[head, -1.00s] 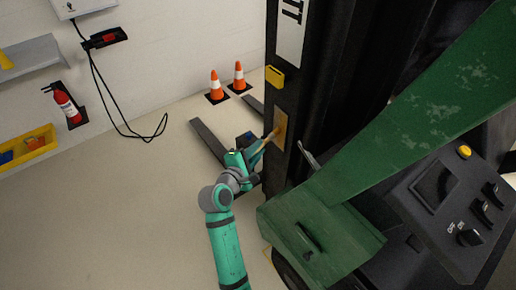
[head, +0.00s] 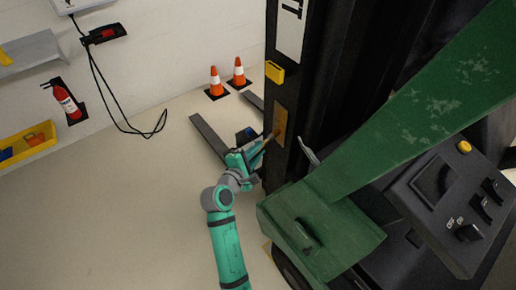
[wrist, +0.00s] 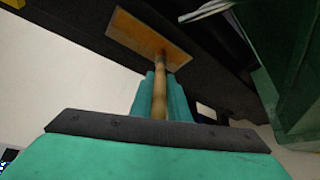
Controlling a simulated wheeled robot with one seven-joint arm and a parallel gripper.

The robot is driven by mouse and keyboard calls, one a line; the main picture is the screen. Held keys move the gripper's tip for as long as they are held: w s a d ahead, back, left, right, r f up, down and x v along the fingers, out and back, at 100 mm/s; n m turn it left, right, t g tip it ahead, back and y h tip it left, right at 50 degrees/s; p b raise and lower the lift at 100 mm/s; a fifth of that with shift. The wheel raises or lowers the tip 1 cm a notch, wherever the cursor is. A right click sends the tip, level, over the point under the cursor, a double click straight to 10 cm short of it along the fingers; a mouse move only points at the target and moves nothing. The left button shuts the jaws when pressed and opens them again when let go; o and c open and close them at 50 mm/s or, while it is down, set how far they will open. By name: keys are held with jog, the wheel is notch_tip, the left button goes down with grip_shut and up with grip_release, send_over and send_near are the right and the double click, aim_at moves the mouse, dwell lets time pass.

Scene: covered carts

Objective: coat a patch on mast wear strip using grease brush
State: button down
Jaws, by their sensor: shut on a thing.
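The mast wear strip (head: 280,124) is a tan-brown rectangular patch on the dark mast; it also shows in the wrist view (wrist: 140,36). My gripper (head: 252,160) is low in front of the mast, shut on the wooden handle of the grease brush (wrist: 159,95). The brush points up from the gripper, and its far end meets the strip's lower part in the picture. The bristles are small and hard to make out. I cannot tell whether they press on the strip.
The green truck frame (head: 420,120) and a black control panel (head: 445,200) fill the right side. A yellow block (head: 275,72) sits on the mast above the strip. Orange cones (head: 216,82), a fork (head: 208,138) and a wall extinguisher (head: 66,100) are at left. The left floor is clear.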

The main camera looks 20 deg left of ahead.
jog(key=shift+f, duration=0.4)
jog(key=shift+f, duration=1.4)
jog(key=shift+d+f, duration=0.1)
jog(key=shift+f, duration=0.05)
jog(key=shift+f, duration=1.5)
jog(key=shift+w+a, duration=0.1)
jog(key=shift+a, duration=0.1)
jog(key=shift+w+a+r, duration=0.1)
jog(key=shift+w+a, duration=0.05)
jog(key=shift+a, duration=0.2)
jog(key=shift+r, duration=0.1)
